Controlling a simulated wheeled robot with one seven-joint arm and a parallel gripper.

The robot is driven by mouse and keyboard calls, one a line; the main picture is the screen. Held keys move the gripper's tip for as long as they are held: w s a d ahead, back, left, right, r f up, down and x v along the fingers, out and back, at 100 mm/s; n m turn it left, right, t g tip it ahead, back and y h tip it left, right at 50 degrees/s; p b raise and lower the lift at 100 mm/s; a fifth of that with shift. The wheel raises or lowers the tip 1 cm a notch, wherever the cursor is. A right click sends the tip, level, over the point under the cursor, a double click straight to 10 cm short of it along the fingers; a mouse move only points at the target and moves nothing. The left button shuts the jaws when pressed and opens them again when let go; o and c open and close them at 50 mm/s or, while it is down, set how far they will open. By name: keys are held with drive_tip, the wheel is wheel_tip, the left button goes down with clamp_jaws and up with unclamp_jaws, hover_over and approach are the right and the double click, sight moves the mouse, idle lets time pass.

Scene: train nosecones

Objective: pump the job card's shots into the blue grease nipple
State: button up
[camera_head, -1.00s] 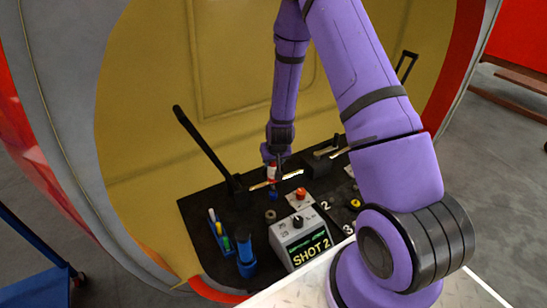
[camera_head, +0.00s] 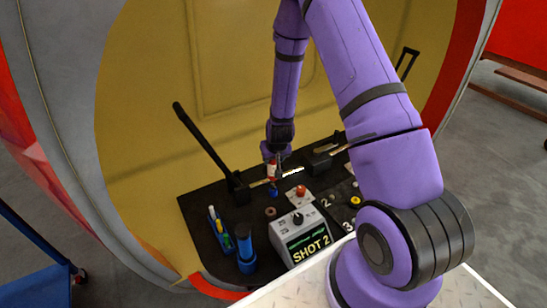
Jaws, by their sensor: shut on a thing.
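My gripper (camera_head: 275,163) is shut on a small red and white tool (camera_head: 272,170) over the black board. The fingers are small and partly hidden. A small blue piece (camera_head: 273,192), perhaps the blue grease nipple, is just below the tool. I cannot tell whether they touch. A grey control box (camera_head: 300,236) at the front of the board has a dark knob on top. I cannot identify a readable job card.
A long black lever (camera_head: 208,145) rises left of my gripper. A blue cylinder (camera_head: 245,249) and a blue rack of markers (camera_head: 218,232) stand front left. A red button (camera_head: 301,190), a yellow ring (camera_head: 356,201) and marks 2 and 3 lie right. The yellow nosecone wall (camera_head: 190,80) is behind.

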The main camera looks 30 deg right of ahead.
drive_tip(key=shift+f, duration=0.35)
idle(0.4)
drive_tip(key=shift+r, duration=0.1)
drive_tip(key=shift+r, duration=2.65)
drive_tip(key=shift+r, duration=0.7)
drive_tip(key=shift+f, duration=0.1)
drive_tip(key=shift+f, duration=3.35)
